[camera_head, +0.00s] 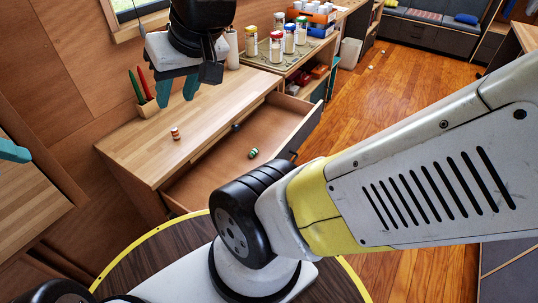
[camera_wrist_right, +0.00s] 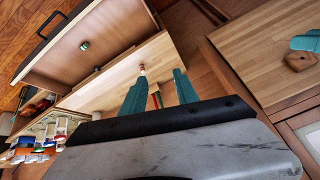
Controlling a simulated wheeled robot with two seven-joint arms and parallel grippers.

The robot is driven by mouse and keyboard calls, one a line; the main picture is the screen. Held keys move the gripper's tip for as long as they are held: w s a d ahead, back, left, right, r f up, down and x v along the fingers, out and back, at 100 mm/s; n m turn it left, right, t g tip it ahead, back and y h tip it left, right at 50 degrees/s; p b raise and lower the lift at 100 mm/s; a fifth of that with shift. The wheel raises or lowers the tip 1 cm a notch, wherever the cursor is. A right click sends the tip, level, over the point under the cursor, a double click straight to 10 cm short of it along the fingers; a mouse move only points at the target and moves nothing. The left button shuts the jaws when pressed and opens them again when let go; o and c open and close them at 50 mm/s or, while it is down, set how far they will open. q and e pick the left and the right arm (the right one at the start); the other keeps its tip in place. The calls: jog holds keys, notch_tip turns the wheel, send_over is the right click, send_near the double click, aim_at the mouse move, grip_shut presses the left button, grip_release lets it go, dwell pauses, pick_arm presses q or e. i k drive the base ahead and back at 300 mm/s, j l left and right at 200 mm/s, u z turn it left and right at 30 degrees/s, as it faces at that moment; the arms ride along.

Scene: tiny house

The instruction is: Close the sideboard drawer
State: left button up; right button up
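The sideboard (camera_head: 205,110) has a pale wooden top, and its drawer (camera_head: 215,178) stands pulled out in the head view. The drawer (camera_wrist_right: 100,40) also shows at upper left in the right wrist view, with a dark handle (camera_wrist_right: 50,23) on its front. A small green-striped item (camera_head: 253,153) lies inside it. My right gripper (camera_head: 177,90) is over the far left part of the sideboard top, apart from the drawer. Its teal fingers are spread with nothing between them. A teal fingertip (camera_head: 12,152), seemingly my left gripper's, shows at the left edge; the rest is hidden.
A small red-and-white item (camera_head: 175,134) stands on the sideboard top, near a holder with pencils (camera_head: 148,106). Several jars (camera_head: 276,46) stand on the surface behind. Wooden floor (camera_head: 375,105) is open to the right.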

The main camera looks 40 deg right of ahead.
aim_at(278, 126)
jog(key=z, duration=1.5)
